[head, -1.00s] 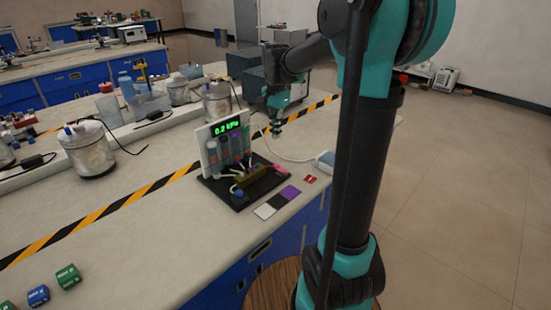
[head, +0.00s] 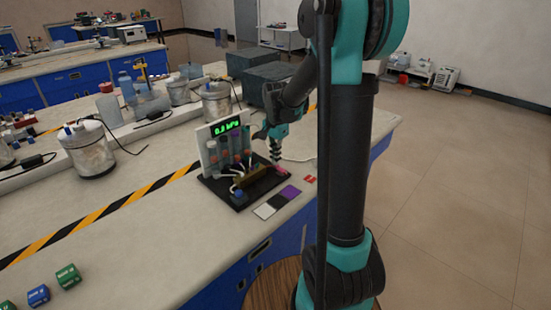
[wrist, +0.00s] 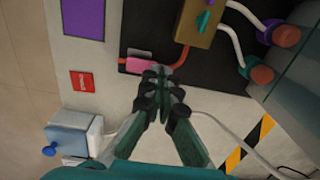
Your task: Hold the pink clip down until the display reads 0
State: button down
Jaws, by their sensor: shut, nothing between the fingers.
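The pink clip (head: 282,170) lies at the right end of the black board (head: 212,190), on a red tube. In the wrist view the pink clip (wrist: 140,66) is just left of my fingertips. My gripper (head: 276,160) is shut and empty, pointing down at the clip. In the wrist view my gripper (wrist: 162,72) overlaps the clip's right end; whether it touches or presses the clip I cannot tell. The green display (head: 226,128) on the white upright panel reads about 0 kPa, its last digit too small to be sure of.
A tan block (wrist: 200,22) with a teal valve stands close beside my fingers, with white tubes and red-brown caps. A red label (wrist: 83,81) and a blue-grey box (wrist: 72,138) with a white cable lie nearby. Black, white and purple squares lie before the board.

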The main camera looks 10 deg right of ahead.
aim_at(278, 168)
jog(key=shift+w+a+f, duration=0.1)
jog(key=shift+w+f, duration=0.1)
jog(key=shift+f, duration=0.25)
jog(key=shift+s+r, duration=0.1)
jog(key=shift+s, duration=0.05)
dwell(2.0)
jog(key=shift+s+d+r, duration=0.25)
jog(key=shift+s+d, duration=0.2)
jog(key=shift+s, duration=0.05)
jog(key=shift+r, duration=0.55)
notch_tip(278, 168, up, 13)
